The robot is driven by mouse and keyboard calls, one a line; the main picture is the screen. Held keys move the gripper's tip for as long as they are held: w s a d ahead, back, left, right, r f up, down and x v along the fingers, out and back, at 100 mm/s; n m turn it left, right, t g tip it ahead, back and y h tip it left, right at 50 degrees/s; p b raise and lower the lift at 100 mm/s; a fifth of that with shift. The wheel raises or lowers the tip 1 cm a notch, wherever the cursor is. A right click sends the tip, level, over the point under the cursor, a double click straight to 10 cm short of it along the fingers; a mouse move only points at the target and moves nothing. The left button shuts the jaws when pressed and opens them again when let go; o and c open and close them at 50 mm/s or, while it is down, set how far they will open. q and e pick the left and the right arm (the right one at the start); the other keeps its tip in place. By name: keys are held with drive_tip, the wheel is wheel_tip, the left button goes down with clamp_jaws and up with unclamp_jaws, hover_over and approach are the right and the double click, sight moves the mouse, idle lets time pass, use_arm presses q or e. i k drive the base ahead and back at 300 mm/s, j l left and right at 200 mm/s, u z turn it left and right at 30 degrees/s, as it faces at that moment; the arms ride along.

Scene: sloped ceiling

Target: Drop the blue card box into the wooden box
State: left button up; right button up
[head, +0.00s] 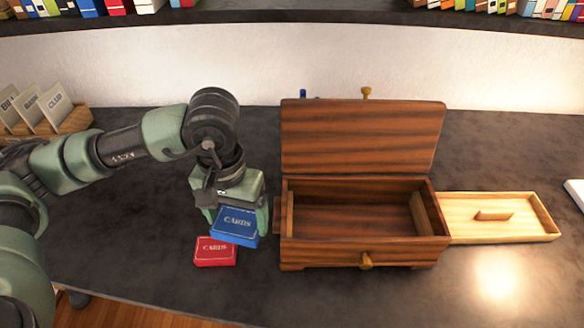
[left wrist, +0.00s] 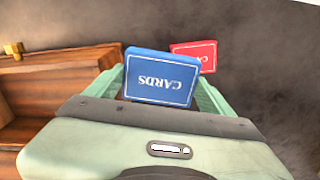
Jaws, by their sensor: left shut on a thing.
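The blue card box (head: 234,226) is marked CARDS and is held by my left gripper (head: 236,218), which is shut on it. It also shows in the left wrist view (left wrist: 160,77), between the green fingers. It is just left of the wooden box, and its height above the table is hard to tell. The wooden box (head: 365,252) is dark striped wood with its lid (head: 362,140) standing open at the back. Its inside looks empty in the head view. My right gripper does not show in either view.
A red card box (head: 215,252) lies on the dark table below and left of the blue one. A light wooden tray (head: 540,232) adjoins the wooden box on the right. A wooden holder with cards (head: 75,120) stands at the far left. Bookshelves run above.

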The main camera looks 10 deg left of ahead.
sight(348, 228)
drive_tip(key=k+l+z, duration=0.15)
drive_tip(key=k+z, duration=0.25)
drive_tip(key=k, duration=0.25)
drive_tip(key=j+z, duration=0.3)
drive_tip(key=z, duration=0.15)
drive_tip(key=k+j+z, duration=0.1)
drive_tip(key=j+z, duration=0.2)
drive_tip(key=z, duration=0.2)
drive_tip(key=k+j+z, duration=0.15)
drive_tip(key=z, duration=0.3)
drive_tip(key=j, duration=0.3)
drive_tip(key=i+j, duration=0.1)
drive_tip(key=j, duration=0.2)
